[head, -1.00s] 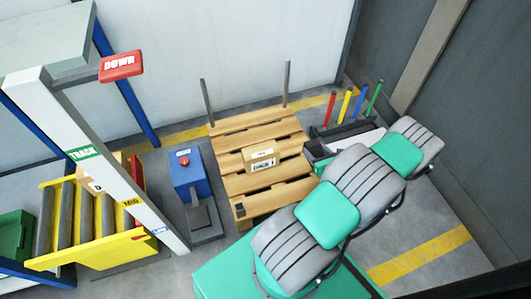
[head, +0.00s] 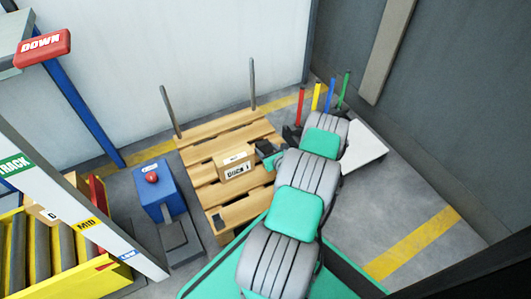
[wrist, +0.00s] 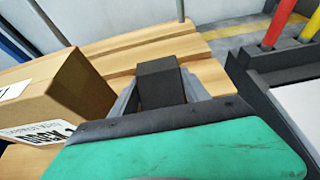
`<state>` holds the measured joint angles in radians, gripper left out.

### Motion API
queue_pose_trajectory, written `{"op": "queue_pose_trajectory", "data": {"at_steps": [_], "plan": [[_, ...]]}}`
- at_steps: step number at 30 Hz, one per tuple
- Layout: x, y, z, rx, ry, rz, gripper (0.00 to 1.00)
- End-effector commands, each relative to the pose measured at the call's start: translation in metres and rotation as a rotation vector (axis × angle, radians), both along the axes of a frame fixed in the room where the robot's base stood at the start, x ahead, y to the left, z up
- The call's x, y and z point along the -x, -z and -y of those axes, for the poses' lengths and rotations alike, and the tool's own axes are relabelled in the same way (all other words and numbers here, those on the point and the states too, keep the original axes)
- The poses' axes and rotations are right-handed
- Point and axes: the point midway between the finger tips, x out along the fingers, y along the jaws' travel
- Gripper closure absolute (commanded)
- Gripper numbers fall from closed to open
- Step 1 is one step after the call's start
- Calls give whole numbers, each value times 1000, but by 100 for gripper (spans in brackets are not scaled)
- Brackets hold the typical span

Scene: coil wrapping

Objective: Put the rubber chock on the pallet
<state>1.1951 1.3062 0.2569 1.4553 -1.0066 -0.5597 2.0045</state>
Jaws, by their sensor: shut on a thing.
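The black rubber chock (wrist: 160,82) is held between the fingers of my gripper (wrist: 158,92) in the wrist view. In the head view the chock (head: 264,147) and my gripper (head: 270,156) are small, over the right side of the wooden pallet (head: 232,138). The pallet's slats show behind the chock in the wrist view (wrist: 150,48). I cannot tell whether the chock touches them. Another small dark block (head: 218,221) is at the pallet's near left corner.
A labelled cardboard box (head: 236,162) sits on the pallet, left of my gripper; it is close in the wrist view (wrist: 62,95). Two grey posts stand at the pallet's back edge. A rack with coloured posts (head: 317,97) is at the right. A blue pedestal (head: 158,190) stands left.

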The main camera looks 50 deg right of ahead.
Motion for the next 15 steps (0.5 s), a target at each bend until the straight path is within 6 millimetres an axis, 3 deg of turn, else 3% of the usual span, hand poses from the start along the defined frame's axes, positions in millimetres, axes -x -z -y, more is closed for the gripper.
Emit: {"op": "queue_pose_trajectory", "data": {"at_steps": [10, 11, 15], "plan": [[0, 2, 1, 3, 0, 2, 96], [0, 3, 1, 3, 0, 1, 44], [0, 2, 1, 3, 0, 1, 33]]}}
